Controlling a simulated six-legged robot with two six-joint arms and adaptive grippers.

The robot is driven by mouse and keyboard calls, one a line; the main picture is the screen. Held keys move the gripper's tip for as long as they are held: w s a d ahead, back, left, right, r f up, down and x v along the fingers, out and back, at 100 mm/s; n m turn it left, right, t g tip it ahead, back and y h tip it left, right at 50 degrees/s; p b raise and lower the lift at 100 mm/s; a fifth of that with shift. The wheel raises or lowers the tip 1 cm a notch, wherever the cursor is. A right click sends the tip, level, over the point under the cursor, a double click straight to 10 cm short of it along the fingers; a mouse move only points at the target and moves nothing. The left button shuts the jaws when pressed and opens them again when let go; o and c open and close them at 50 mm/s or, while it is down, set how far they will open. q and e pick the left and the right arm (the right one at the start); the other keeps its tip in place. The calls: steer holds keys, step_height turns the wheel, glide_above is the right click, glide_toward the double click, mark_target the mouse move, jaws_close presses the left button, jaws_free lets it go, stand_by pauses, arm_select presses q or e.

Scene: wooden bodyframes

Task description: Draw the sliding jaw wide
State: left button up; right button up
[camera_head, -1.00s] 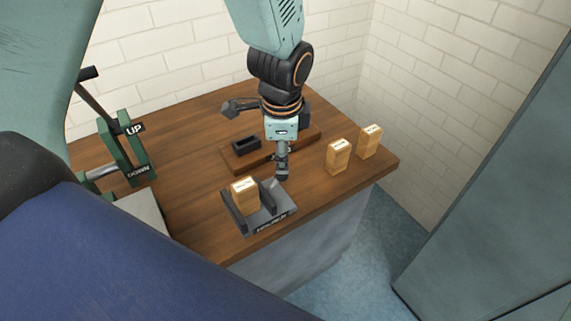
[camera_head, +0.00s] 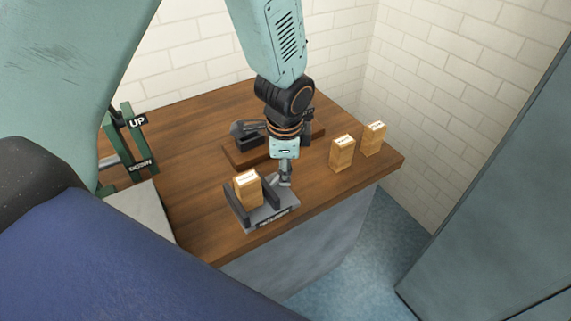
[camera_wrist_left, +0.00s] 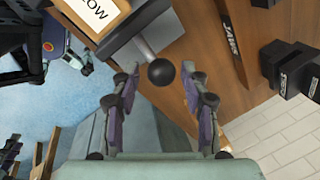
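A grey clamp fixture (camera_head: 276,213) stands near the table's front edge, with two upright dark jaws. A wooden block (camera_head: 248,191) stands between the jaws, nearer the left one; it also shows at the top of the left wrist view (camera_wrist_left: 92,12), with a label ending in "LOW". A round black knob (camera_wrist_left: 161,72) projects from the fixture's side. My left gripper (camera_wrist_left: 160,88) is open, one finger on each side of the knob, with visible gaps to both. In the head view my left gripper (camera_head: 286,178) is beside the right jaw (camera_head: 271,187). My right gripper is not visible.
Two wooden blocks (camera_head: 342,154) (camera_head: 373,139) stand at the table's right. A green lever stand marked UP and DOWN (camera_head: 134,150) is at the left. Bare tabletop (camera_head: 185,140) lies between stand and tray.

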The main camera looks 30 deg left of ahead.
arm_select(q)
steer(key=shift+w+a+f, duration=0.1)
steer(key=shift+w+f, duration=0.05)
steer(key=shift+w, duration=0.05)
steer(key=shift+c, duration=1.4)
steer(key=shift+s, duration=0.15)
jaws_close()
